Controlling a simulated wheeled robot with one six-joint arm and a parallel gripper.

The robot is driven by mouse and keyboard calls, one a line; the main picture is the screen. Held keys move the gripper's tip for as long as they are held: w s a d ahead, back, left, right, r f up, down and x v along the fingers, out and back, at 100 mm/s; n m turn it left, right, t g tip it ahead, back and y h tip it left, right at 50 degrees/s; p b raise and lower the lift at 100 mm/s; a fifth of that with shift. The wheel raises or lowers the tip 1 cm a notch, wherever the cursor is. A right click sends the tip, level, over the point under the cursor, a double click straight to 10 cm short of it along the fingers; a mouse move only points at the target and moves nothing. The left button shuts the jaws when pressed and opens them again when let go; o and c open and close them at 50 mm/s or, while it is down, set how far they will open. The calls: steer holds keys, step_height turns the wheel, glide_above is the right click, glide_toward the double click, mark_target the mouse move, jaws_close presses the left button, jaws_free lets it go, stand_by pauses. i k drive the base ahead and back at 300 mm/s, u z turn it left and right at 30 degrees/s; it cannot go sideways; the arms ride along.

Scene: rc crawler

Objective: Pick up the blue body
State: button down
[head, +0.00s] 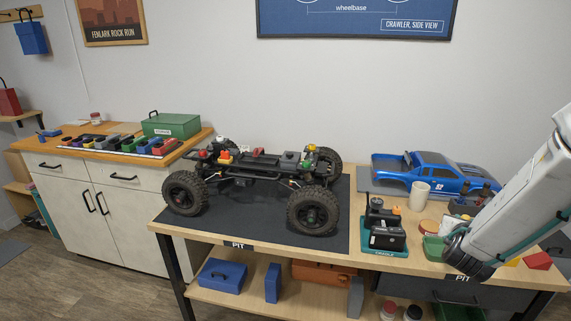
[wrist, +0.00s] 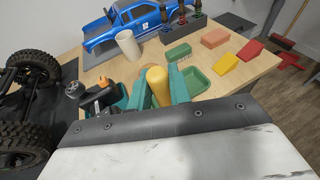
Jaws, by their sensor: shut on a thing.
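The blue body (head: 425,172) is a pickup-style car shell on a grey mat at the back right of the bench. It also shows at the top of the wrist view (wrist: 120,22), ahead of my gripper and apart from it. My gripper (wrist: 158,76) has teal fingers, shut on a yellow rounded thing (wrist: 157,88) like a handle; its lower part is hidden. In the head view my arm comes in from the right, over the bench's right part, and hides the fingertips.
A cream cup (head: 419,196) stands in front of the body. A black device sits in the teal cradle (head: 384,250). The crawler chassis (head: 258,165) stands on a dark mat to the left.

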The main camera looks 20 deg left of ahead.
mark_target(445, 177)
steer(key=u, duration=1.8)
steer(key=i, duration=1.5)
steer(key=u, duration=2.45)
